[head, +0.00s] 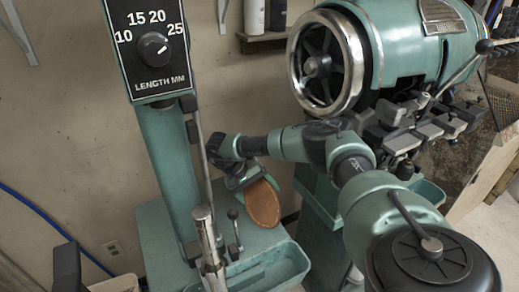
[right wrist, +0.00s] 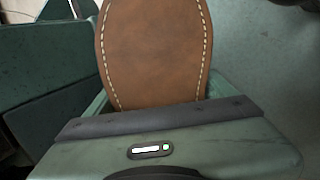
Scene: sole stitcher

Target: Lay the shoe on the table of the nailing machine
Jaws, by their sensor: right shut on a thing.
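The shoe shows as a brown sole (head: 263,204) in the head view, tilted, its sole towards the camera. In the right wrist view the brown sole (right wrist: 155,50) has pale stitching along both edges and runs up out of the frame. My right gripper (head: 243,180) is shut on the shoe's upper end and holds it over the green table (head: 165,232) of the nailing machine (head: 165,150). I cannot tell whether the shoe touches the table. The rest of the shoe is hidden behind the sole and gripper. My left gripper is not in view.
The nailing machine's post and metal rods (head: 208,235) stand left of the shoe. A small lever (head: 234,228) and a green tray (head: 270,272) are close by. A larger green machine with a handwheel (head: 325,62) stands at the right, behind my right arm.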

